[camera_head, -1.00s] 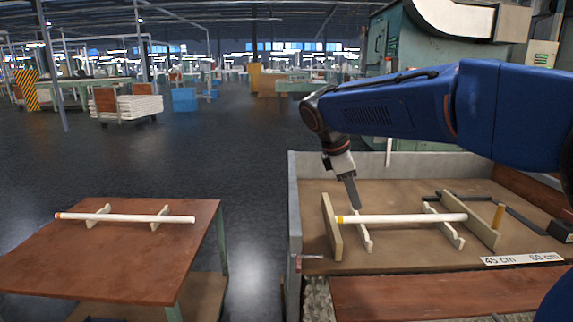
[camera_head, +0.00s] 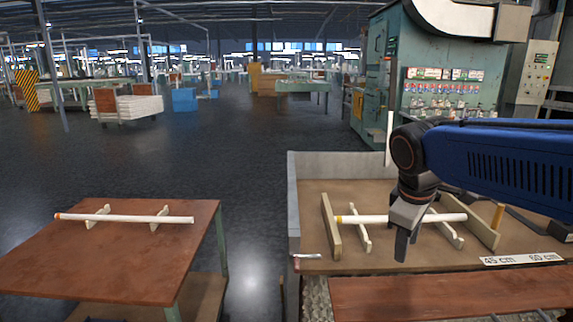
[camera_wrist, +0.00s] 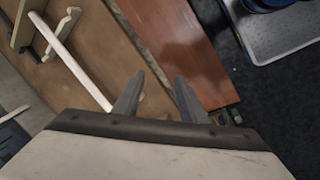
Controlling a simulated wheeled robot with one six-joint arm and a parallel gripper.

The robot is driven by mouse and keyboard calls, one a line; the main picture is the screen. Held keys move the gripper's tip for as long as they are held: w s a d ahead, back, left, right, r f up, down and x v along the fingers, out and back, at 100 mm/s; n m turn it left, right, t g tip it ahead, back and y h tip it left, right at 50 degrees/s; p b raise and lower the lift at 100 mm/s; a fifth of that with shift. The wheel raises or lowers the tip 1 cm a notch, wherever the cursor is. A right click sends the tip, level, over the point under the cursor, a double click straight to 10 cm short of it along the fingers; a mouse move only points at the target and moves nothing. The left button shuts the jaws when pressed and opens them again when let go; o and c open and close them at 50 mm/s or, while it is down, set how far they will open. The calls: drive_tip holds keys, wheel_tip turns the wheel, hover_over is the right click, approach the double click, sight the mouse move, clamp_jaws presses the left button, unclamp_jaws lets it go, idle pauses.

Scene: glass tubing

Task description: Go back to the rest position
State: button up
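A white glass tube (camera_head: 359,219) with an orange left end lies across two white notched supports in the tray on the right. My gripper (camera_head: 403,250) hangs in front of this tube in the head view and hides part of it. In the wrist view the fingers (camera_wrist: 158,100) stand apart with nothing between them, and the tube (camera_wrist: 70,62) lies to their left. A second white tube (camera_head: 125,218) with an orange left end rests on two supports on the brown table (camera_head: 60,262) at the left.
The grey-walled tray (camera_head: 340,167) holds wooden end boards (camera_head: 331,227) and a strip marked 45 cm and 60 cm (camera_head: 522,259). A reddish board (camera_head: 450,290) lies along its front. A green machine (camera_head: 380,85) stands behind. Dark floor is clear between table and tray.

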drive_tip(key=s+d+f+m+t+y, duration=0.1)
drive_tip(key=s+d+f+m+t, duration=0.1)
drive_tip(key=s+f+m, duration=0.7)
drive_tip(key=s+f, duration=0.1)
drive_tip(key=s, duration=0.4)
drive_tip(key=shift+s+d+y, duration=0.25)
drive_tip(key=shift+s+y, duration=0.15)
